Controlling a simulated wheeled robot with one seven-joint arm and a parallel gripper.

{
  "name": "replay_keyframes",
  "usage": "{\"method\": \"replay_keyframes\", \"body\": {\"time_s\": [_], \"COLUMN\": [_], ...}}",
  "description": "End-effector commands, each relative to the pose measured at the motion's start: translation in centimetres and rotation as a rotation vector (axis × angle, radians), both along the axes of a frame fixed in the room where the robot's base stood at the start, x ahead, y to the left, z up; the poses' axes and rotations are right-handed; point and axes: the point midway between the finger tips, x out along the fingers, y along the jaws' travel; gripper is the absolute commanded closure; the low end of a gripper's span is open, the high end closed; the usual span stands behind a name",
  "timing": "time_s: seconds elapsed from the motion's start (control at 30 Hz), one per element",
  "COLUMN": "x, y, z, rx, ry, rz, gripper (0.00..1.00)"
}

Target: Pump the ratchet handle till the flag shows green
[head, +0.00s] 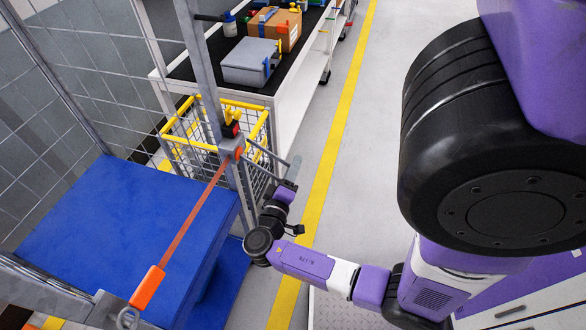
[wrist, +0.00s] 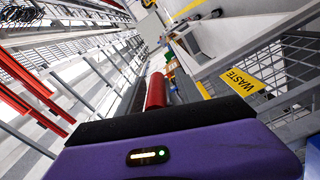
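The ratchet (head: 236,147) sits on the upright grey post, with an orange strap (head: 195,222) running from it down to an orange-ended hook (head: 147,288) at the lower left. A small indicator above the ratchet (head: 232,129) looks red; I see no green on it. Grey handle bars (head: 264,152) reach out to the right from the ratchet. My gripper (head: 291,172) is at their outer end. In the wrist view a red cylinder (wrist: 156,90), seemingly the handle's grip, lies between my gripper's fingers (wrist: 158,96). Whether they press on it is unclear.
A blue platform (head: 130,215) lies left of the post. A wire basket with yellow rim (head: 262,122) stands behind it; a yellow WASTE sign (wrist: 243,81) shows in the wrist view. A bench (head: 285,100) holds a grey box and a carton.

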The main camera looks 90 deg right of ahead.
Motion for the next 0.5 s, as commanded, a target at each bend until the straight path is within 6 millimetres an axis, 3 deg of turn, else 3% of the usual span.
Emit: {"method": "replay_keyframes", "body": {"time_s": [0.27,0.5], "x": [-0.1,0.8], "y": [0.2,3.3], "z": [-0.1,-0.2], "rx": [0.001,0.001], "ry": [0.001,0.001], "rz": [-0.002,0.003], "gripper": [0.59,0.59]}}
